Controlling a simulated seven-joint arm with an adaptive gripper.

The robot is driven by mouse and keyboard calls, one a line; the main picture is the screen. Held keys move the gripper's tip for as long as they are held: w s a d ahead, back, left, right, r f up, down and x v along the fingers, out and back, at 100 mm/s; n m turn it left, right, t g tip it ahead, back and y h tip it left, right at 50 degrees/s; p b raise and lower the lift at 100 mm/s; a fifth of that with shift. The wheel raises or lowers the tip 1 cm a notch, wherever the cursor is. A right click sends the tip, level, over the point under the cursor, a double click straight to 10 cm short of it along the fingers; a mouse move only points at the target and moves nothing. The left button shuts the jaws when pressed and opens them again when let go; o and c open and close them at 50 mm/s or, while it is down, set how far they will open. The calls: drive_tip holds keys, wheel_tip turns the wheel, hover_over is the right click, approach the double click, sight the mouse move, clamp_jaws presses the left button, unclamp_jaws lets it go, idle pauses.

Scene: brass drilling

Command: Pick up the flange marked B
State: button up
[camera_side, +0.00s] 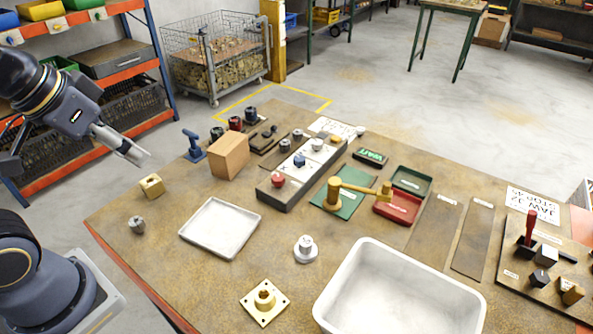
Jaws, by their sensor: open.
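Two flange-like parts stand on the brown workbench (160,240). One is a brass square flange (280,303) with a raised round hub, near the front edge. The other is a pale grey round flange (306,255) with a hub, just above and right of it. I cannot read a letter B on either. My gripper (140,157) is at the upper left, raised and empty, well away from both. Its jaws are open, though the gap between the fingers hardly shows from this side.
A white tray (188,234) lies left of the flanges, and a large white bin (330,306) stands right of them. A brass block (151,186) and a grey fitting (137,225) sit at the left. A wooden block (229,156) and a control box (270,194) stand behind.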

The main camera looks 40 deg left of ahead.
drive_tip(key=m+g, duration=0.6)
drive_tip(key=m, duration=2.9)
hover_over(264, 295)
wheel_tip(264, 295, down, 10)
drive_tip(key=f, duration=0.7)
drive_tip(key=s+f, duration=0.1)
drive_tip(key=f, duration=0.3)
drive_tip(key=shift+d, duration=0.25)
drive_tip(key=shift+w+f, duration=0.2)
drive_tip(key=shift+f, duration=2.8)
clamp_jaws()
